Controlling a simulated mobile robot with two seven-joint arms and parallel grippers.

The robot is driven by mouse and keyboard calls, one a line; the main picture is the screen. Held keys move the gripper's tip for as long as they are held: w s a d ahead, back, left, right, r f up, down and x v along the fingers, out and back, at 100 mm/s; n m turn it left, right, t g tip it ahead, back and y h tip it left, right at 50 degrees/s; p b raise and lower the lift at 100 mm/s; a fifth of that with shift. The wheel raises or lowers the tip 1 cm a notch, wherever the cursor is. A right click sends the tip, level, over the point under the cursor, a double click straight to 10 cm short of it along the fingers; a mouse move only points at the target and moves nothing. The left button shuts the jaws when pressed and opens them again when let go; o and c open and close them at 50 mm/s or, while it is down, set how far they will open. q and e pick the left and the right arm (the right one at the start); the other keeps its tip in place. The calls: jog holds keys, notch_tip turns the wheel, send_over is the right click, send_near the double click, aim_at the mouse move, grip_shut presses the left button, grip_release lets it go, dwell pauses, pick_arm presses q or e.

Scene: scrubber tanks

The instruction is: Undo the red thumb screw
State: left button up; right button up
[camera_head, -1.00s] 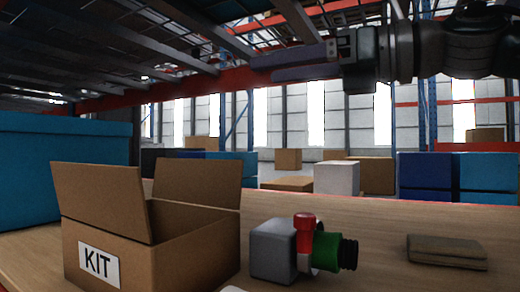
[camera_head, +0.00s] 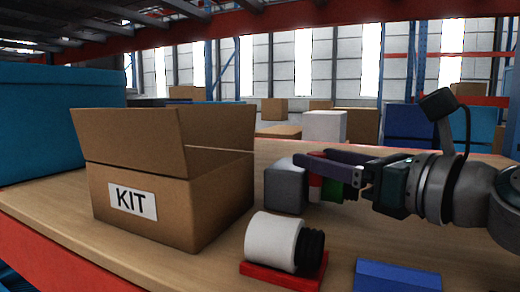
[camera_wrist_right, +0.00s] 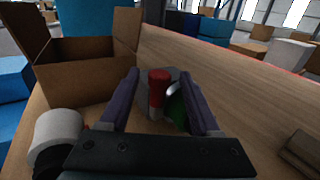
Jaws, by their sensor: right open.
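The red thumb screw (camera_wrist_right: 158,88) stands upright between the two open fingers of my right gripper (camera_wrist_right: 160,98) in the right wrist view. In the head view the right gripper (camera_head: 318,165) reaches in from the right, and its fingers cover most of the screw; a bit of red (camera_head: 315,183) shows below them. The screw sits at a green part (camera_head: 333,189) beside a grey block (camera_head: 284,186). The green part also shows in the right wrist view (camera_wrist_right: 177,108). Contact between fingers and screw cannot be told. My left gripper is not in view.
An open cardboard box marked KIT (camera_head: 170,215) stands left of the block. A white cylinder with a black threaded end (camera_head: 272,240) lies on a red base (camera_head: 283,275) in front. A blue block (camera_head: 397,277) is at the front. A brown flat pad (camera_wrist_right: 302,150) lies right.

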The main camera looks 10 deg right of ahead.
aim_at(299, 169)
jog(key=x, duration=0.5)
jog(key=shift+b, duration=0.3)
grip_shut()
